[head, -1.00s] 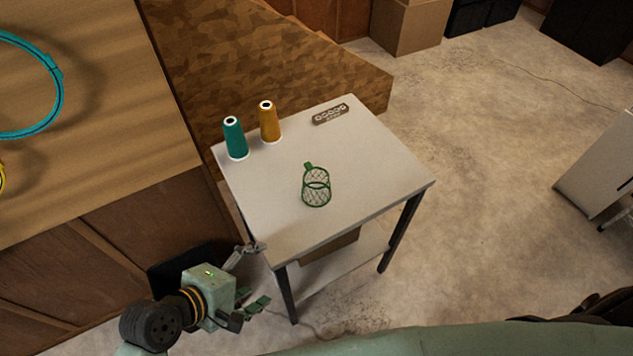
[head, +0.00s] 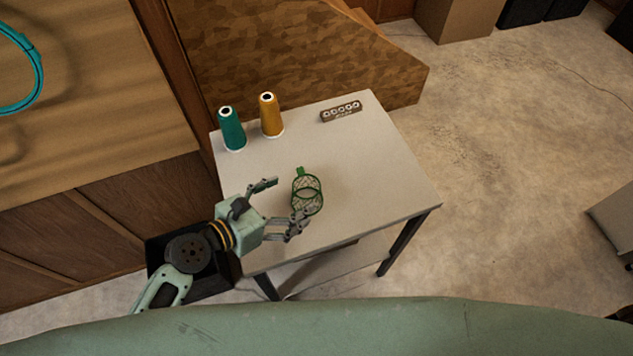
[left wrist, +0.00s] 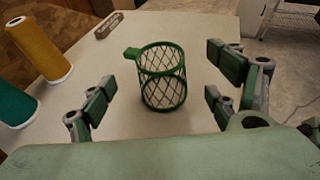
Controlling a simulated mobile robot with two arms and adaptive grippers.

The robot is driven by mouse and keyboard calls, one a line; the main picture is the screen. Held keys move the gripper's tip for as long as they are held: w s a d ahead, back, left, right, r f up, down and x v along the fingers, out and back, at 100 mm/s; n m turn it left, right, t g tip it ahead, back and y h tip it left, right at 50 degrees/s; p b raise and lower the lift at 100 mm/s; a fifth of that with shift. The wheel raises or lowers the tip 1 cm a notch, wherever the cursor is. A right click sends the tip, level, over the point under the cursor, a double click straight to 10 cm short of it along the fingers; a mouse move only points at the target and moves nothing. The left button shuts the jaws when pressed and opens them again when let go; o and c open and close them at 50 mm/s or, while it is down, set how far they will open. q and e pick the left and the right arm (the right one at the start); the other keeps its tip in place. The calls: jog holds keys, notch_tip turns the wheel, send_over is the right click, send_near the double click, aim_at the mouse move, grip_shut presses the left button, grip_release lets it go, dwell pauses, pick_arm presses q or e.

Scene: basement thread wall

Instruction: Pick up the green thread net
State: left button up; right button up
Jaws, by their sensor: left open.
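The green thread net (head: 307,193) is a small basket-like mesh cylinder with a tab at its rim, and it stands on the small white table (head: 385,170). In the left wrist view the net (left wrist: 162,78) sits ahead of and between my fingers, apart from both. My left gripper (head: 287,203) is open and empty, just left of the net over the table's near left part. One finger partly overlaps the net's lower edge in the head view. In the left wrist view the open left gripper (left wrist: 160,95) shows a finger pair on each side. My right gripper is not in view.
A teal thread cone (head: 231,129) and an orange thread cone (head: 271,115) stand at the table's far left. A small holed rack (head: 341,111) lies at the back edge. A wooden panel wall (head: 95,215) borders the left. The table's right side is clear.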

aim_at(317, 184)
pick_arm(q)
jog(key=shift+x, duration=1.25)
jog(key=x, duration=0.2)
jog(key=shift+w+d+f, duration=0.15)
jog(key=shift+d+f, duration=0.1)
jog(key=shift+f, duration=0.05)
jog(key=shift+w+d+f, duration=0.25)
jog(key=shift+w+d, duration=0.1)
jog(key=shift+d, duration=0.05)
jog(key=c, duration=0.7)
jog(key=shift+c, duration=0.8)
jog(key=shift+r, duration=0.1)
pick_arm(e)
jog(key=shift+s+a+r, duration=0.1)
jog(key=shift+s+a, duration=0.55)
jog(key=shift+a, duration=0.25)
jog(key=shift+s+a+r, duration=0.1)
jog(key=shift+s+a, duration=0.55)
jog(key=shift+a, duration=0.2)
